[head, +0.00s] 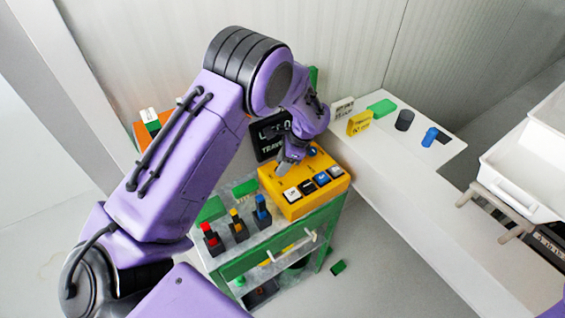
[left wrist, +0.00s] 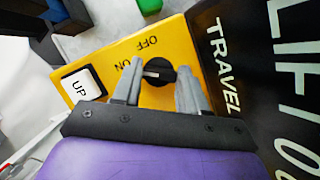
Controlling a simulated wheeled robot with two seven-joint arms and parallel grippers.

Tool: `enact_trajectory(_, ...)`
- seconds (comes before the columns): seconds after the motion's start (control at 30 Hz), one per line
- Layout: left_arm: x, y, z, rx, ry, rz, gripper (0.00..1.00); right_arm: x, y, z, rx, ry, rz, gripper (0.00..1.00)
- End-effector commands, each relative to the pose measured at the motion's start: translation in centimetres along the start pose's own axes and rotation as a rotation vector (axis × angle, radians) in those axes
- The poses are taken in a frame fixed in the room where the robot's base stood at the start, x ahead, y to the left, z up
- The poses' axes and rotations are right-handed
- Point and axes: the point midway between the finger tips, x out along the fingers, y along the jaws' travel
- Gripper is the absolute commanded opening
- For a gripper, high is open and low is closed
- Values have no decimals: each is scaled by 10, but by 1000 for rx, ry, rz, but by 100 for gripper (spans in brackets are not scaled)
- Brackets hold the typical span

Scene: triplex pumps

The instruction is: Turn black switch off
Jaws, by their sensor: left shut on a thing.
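The yellow control box (head: 304,205) stands on the green-framed cart. Its black switch (left wrist: 160,70) is a round knob beside the OFF and ON lettering in the left wrist view. A light mark on the knob lies roughly toward the ON side. My left gripper (left wrist: 158,92) has its grey fingers on either side of the knob and is shut on it. In the head view my left gripper (head: 286,162) reaches down to the box's back left part and hides the knob. My right gripper is not in view.
A white UP button (left wrist: 83,84) sits close to the fingers, and a black LIFT/TRAVEL sign (head: 270,136) stands right behind the box. Several coloured joysticks (head: 237,224) stand at the cart's left front. A white counter (head: 425,185) lies to the right.

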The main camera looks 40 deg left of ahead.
Motion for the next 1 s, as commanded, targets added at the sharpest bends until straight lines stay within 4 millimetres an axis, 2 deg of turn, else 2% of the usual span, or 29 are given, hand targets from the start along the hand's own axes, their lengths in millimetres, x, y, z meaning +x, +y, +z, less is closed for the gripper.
enact_trajectory(0.27,-2,1,-1,156,3,-67,12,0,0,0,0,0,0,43)
enact_trajectory(1.0,-1,5,1,761,4,-318,12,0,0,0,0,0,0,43)
